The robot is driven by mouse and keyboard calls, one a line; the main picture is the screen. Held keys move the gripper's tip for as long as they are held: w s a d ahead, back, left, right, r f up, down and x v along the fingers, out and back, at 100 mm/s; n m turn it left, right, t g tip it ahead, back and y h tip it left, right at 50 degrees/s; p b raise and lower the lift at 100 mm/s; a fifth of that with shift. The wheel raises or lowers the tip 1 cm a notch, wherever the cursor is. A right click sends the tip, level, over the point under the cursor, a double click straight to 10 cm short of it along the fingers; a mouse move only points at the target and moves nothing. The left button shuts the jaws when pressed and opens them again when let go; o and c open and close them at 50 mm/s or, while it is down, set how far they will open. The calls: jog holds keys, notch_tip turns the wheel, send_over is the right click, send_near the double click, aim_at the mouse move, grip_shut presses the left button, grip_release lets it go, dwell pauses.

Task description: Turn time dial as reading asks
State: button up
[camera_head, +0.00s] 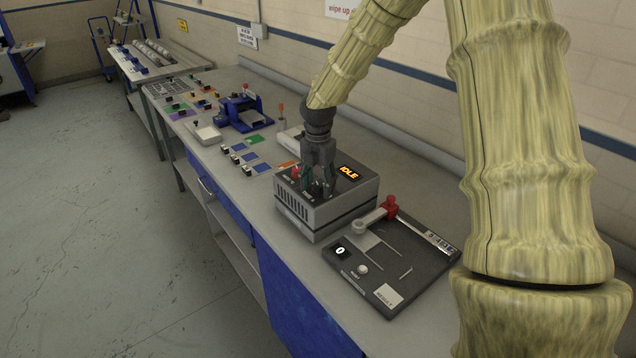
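A grey box-shaped dryer unit (350,205) stands on the long workbench, with vent slots on its front face. Its lit display (348,172) reads "IDLE" in orange. My gripper (318,186) points straight down over the front part of the unit's top panel. Its two dark fingers stand apart, with a small dark knob-like shape between or just behind the tips. I cannot tell whether they touch it. The time dial and its markings are not clearly visible, as the fingers cover that area. A small red part (296,172) shows left of the fingers.
A dark panel (437,268) with a red-knobbed lever (390,204) and a "0" counter lies right of the unit. A blue fixture (243,112), coloured pads and a light box (206,134) lie farther left on the workbench (222,183). The wall runs close behind.

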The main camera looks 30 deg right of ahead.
jog(key=c, duration=1)
jog(key=shift+m, duration=0.4)
jog(key=m+p, duration=0.1)
jog(key=m, duration=0.2)
jog(key=shift+r+m+p, duration=0.1)
jog(key=shift+m+p, duration=0.2)
jog(key=shift+p, duration=0.1)
jog(key=m+p, duration=0.1)
jog(key=m, duration=0.3)
jog(key=shift+m, duration=0.3)
jog(key=o, duration=1)
jog(key=shift+o, duration=0.2)
